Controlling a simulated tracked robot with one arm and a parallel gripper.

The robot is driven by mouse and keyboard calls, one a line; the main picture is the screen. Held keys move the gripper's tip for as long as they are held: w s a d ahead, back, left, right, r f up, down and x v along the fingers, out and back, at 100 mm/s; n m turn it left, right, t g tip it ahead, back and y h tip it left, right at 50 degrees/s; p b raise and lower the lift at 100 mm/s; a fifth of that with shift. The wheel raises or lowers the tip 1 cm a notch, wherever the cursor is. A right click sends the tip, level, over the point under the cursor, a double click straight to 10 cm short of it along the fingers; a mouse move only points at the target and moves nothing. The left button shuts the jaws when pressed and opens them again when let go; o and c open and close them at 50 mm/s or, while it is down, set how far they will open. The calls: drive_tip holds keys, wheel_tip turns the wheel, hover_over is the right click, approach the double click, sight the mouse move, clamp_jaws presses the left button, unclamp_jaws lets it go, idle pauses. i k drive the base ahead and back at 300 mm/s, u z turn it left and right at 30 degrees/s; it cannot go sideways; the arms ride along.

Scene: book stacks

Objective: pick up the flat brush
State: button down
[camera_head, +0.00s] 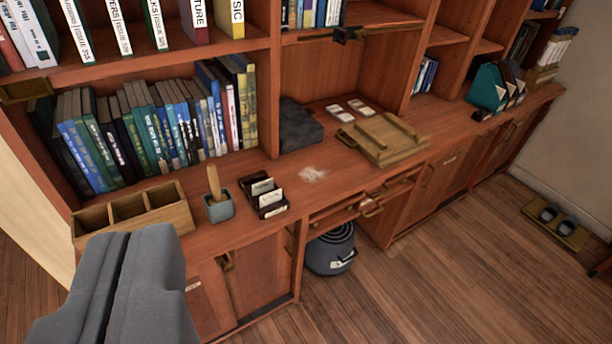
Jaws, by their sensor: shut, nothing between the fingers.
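A flat wooden handle (213,178) stands upright in a small grey-blue square pot (220,208) on the counter. It looks like the flat brush, but its lower end is hidden inside the pot. My gripper (127,238) is at the lower left of the picture, its grey fingers closed together with nothing between them. It appears in front of the counter, to the left of the pot and apart from it.
A wooden divided box (135,217) stands left of the pot, and a black card holder (263,197) right of it. Farther right are a pale smudge (313,174) on the counter, a dark grey block (299,128) and a wooden press-like frame (384,138). Bookshelves rise behind.

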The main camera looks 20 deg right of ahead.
sight(212, 167)
drive_tip(key=u, duration=0.05)
drive_tip(key=k, duration=0.6)
drive_tip(key=z, duration=0.55)
drive_tip(key=i, duration=2.05)
drive_tip(key=u, duration=0.45)
